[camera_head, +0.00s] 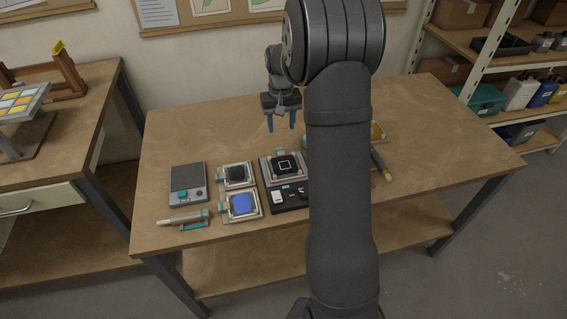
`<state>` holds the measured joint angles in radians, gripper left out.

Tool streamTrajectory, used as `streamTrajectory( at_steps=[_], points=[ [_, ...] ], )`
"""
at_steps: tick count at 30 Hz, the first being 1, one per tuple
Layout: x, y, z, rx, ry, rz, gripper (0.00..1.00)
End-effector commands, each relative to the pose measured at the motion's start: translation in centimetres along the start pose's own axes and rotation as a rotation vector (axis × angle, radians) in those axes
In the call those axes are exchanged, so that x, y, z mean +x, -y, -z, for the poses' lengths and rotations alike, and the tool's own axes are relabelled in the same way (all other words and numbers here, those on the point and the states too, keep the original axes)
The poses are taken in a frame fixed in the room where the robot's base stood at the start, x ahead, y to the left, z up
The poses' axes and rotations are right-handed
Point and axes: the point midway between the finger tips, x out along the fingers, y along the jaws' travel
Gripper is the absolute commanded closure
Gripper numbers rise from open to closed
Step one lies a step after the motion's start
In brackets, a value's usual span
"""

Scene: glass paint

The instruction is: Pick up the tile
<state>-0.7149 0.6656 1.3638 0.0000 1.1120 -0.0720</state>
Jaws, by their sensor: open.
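My gripper (282,122) hangs over the back part of the table, with its two blue fingers pointing down. The fingers are apart and nothing shows between them. In front of it is a grey fixture (266,170) holding a dark square piece with a white square outline (284,164), which may be the tile. To its left are a tray with a dark pad (236,174) and a tray with a blue pad (241,205). I cannot tell for sure which piece is the tile. My arm hides part of the table to the right of the fixture.
A grey device with a dark plate (186,177) and a pen-like tool (183,218) lie at the left. A long tool (381,165) and a yellowish item (378,131) show right of my arm. The wooden table (440,130) is clear at the right and back left.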

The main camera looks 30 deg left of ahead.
Motion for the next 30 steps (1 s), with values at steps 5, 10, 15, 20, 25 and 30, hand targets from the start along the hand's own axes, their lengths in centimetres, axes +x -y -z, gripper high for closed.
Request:
streamTrajectory(
  at_steps=[5,10,15,20,25,30],
  points=[
    [3.6,0.0,-0.1,0.001,0.003,0.000,0.51],
    [5.2,0.0,-0.1,0.001,0.001,0.000,0.51],
    [6.0,0.1,0.0,0.001,0.001,0.000,0.51],
    [8.2,0.5,0.0,0.001,0.004,0.000,0.51],
    [10.4,0.5,0.1,0.002,0.002,0.000,0.51],
    [10.5,0.5,0.1,0.002,-0.001,0.000,0.51]
  ],
)
